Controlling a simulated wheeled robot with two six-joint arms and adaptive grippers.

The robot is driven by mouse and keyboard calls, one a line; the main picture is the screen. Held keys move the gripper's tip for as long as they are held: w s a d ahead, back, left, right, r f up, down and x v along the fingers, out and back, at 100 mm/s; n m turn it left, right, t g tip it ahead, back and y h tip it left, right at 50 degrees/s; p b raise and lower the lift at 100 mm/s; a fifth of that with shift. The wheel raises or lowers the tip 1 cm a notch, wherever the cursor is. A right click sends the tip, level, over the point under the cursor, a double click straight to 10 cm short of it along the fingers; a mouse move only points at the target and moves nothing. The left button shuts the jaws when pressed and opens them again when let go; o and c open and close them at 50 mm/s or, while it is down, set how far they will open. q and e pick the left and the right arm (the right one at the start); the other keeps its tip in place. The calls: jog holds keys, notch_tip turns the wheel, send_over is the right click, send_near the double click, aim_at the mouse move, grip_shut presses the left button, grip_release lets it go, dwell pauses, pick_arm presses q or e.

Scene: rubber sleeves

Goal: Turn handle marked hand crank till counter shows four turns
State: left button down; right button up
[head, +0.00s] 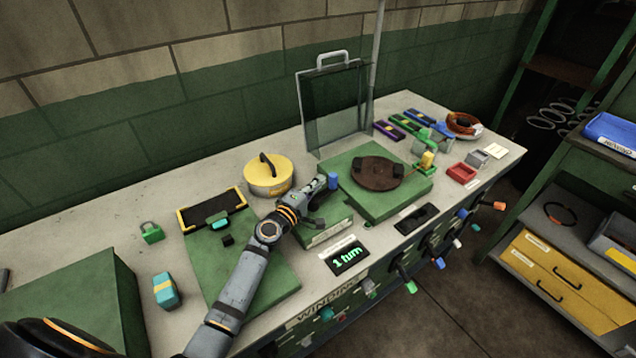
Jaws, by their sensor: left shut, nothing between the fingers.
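The counter (348,259) is a small black display at the front of the bench and reads "1 turn" in green. Behind it is a green box (326,226) with a pale label on its front, too small to read. A crank handle with a blue knob (333,181) stands at the back of this box. My left gripper (322,184) is over the box, shut, with its fingertips beside the blue knob. Whether they touch it I cannot tell. My arm hides part of the box and crank. My right gripper is not in view.
A green block with a brown disc (379,173) stands right of the crank, with an upright clear panel (335,107) behind. A yellow round tin (268,175) is behind my wrist. A black tray (212,211) and green padlock (151,232) lie left. Coloured handles (438,263) stick out from the bench front.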

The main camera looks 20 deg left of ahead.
pick_arm(q)
jog(key=shift+d, duration=0.1)
jog(key=shift+s+d+f+m+h+b, duration=0.1)
jog(key=shift+m+h+b, duration=0.45)
jog(key=shift+b, duration=0.2)
jog(key=shift+g+h, duration=0.4)
jog(key=shift+h, duration=0.15)
jog(key=shift+d, duration=0.1)
jog(key=shift+b, duration=0.35)
